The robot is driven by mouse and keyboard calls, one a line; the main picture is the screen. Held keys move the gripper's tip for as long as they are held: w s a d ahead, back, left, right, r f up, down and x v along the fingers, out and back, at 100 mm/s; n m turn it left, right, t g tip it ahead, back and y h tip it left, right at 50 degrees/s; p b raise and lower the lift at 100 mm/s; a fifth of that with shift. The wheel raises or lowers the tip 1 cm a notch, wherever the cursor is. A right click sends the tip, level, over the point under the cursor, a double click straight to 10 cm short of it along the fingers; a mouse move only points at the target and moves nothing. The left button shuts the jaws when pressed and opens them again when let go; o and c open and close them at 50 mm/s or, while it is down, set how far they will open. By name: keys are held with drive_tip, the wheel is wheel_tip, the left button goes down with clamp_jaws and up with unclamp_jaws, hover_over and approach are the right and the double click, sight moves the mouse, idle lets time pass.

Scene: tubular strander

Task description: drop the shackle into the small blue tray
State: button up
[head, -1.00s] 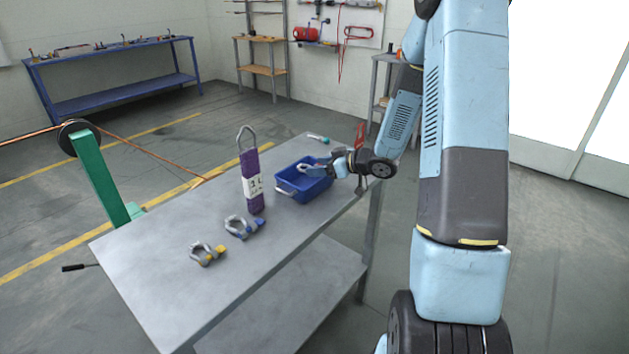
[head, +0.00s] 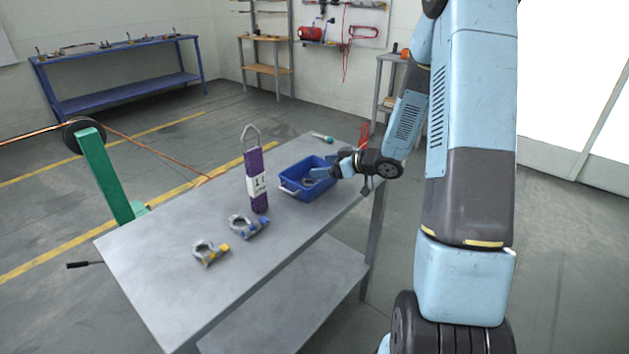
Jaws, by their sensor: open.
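The small blue tray (head: 291,194) stands on the grey table near its far right end. My gripper (head: 319,174) is open at the tray's right side, with its fingers over the tray. A small grey piece, apparently a shackle (head: 308,181), shows low inside the tray beside the fingertips. The fingers and tray walls hide part of it, and I cannot tell whether it touches them. Two other grey shackles lie on the table, one with a blue pin (head: 248,226) and one with a yellow pin (head: 210,253).
A purple sling (head: 257,181) with a white label and a metal loop stands upright left of the tray. The table's (head: 165,262) near left part is clear. A green post (head: 106,178) stands beyond it.

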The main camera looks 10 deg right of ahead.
drive_tip(key=v, duration=1.3)
drive_tip(key=shift+d, duration=0.1)
wheel_tip(320, 180, up, 14)
drive_tip(key=d+m+t+h, duration=0.2)
drive_tip(key=d+m+h, duration=0.15)
drive_tip(key=h, duration=0.65)
drive_tip(key=s+a+r+m+g, duration=0.1)
drive_tip(key=s+a, duration=0.3)
drive_tip(key=s, duration=0.5)
drive_tip(key=s+a+r+m+g, duration=0.2)
drive_tip(key=s+a+g, duration=0.1)
drive_tip(key=s, duration=0.5)
drive_tip(key=s+a+r+m+g, duration=0.1)
drive_tip(key=s+a+r+m, duration=0.1)
drive_tip(key=s+a, duration=0.3)
drive_tip(key=s, duration=0.4)
drive_tip(key=shift+s+m+g, duration=0.35)
drive_tip(key=shift+g, duration=0.05)
